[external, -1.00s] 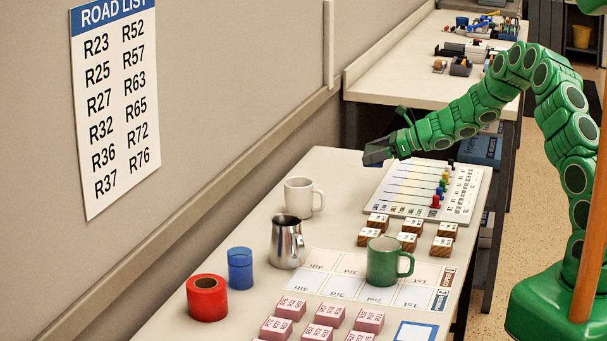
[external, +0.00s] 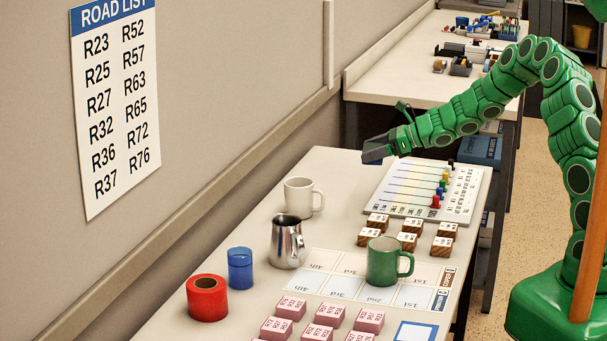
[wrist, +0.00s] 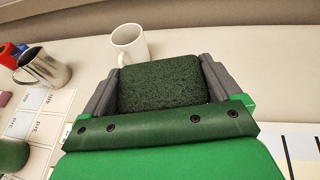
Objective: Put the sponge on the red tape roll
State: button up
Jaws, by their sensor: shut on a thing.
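The sponge (wrist: 160,83) is a dark green, rough-textured block. It is held between the two grey fingers of my gripper (wrist: 158,86) in the wrist view. In the external view my gripper (external: 376,150) is above the far left part of the table, beyond the white mug, and the sponge cannot be told apart from the fingers there. The red tape roll (external: 207,298) lies flat at the near left of the table, far from my gripper. Its top is bare and shows the core hole. A bit of the red roll (wrist: 7,56) shows at the left edge of the wrist view.
A green mug (external: 384,262), wooden blocks (external: 408,241), pink blocks (external: 330,314) and a pegged board (external: 412,185) are to the right.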

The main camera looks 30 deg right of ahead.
jog(key=s+a+r+n+g+y, duration=0.15)
jog(key=s+a, duration=0.25)
jog(key=a, duration=0.6)
jog(key=s+a+r+n+g, duration=0.15)
jog(key=s+a, duration=0.35)
jog(key=a, duration=0.5)
jog(key=s+a+r, duration=0.2)
jog(key=s+a, duration=0.2)
jog(key=a, duration=0.6)
jog(key=s+a+r+n+g, duration=0.1)
jog(key=s+a+g, duration=0.1)
jog(key=s+a, duration=0.55)
jog(key=s+a+n+g, duration=0.15)
jog(key=s+a, duration=0.25)
jog(key=s, duration=0.6)
jog(key=s+a+r+n+g, duration=0.1)
jog(key=s+a+n, duration=0.1)
jog(key=s+a, duration=0.55)
send_over(206, 283)
jog(key=shift+m+y, duration=0.25)
jog(key=shift+y, duration=0.2)
jog(key=shift+s+f, duration=0.1)
jog(key=shift+f, duration=6.45)
jog(key=shift+f, duration=0.15)
